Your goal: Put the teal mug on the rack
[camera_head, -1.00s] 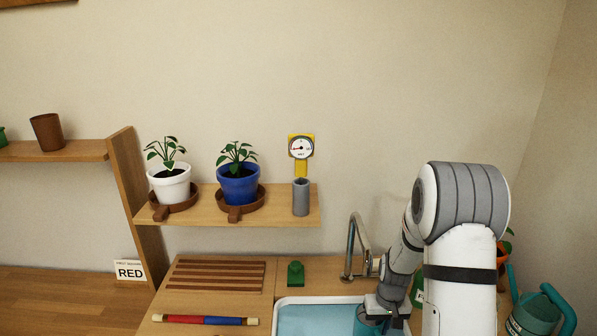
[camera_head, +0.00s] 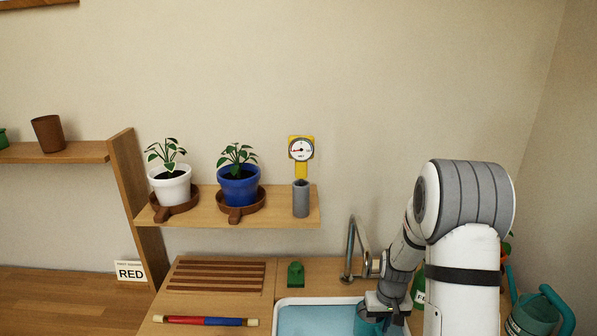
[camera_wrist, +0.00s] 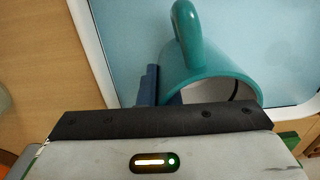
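The teal mug (camera_head: 366,326) is at the right part of the white-rimmed basin, under my gripper (camera_head: 378,308). In the wrist view the mug (camera_wrist: 205,50) shows its rim toward me and its handle pointing up the picture. One dark blue finger of my gripper (camera_wrist: 160,90) is just outside the mug's left wall, and a dark blue part shows inside the rim. I cannot tell whether the fingers press on the wall. The slatted wooden rack (camera_head: 215,275) lies on the counter left of the basin, with nothing on it.
The basin (camera_head: 290,302) holds light blue water or lining. A tap (camera_head: 350,250) stands behind it. A green block (camera_head: 295,273) and a red-blue rod (camera_head: 205,321) lie near the rack. A shelf with potted plants (camera_head: 240,185) hangs above. A watering can (camera_head: 535,315) is at right.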

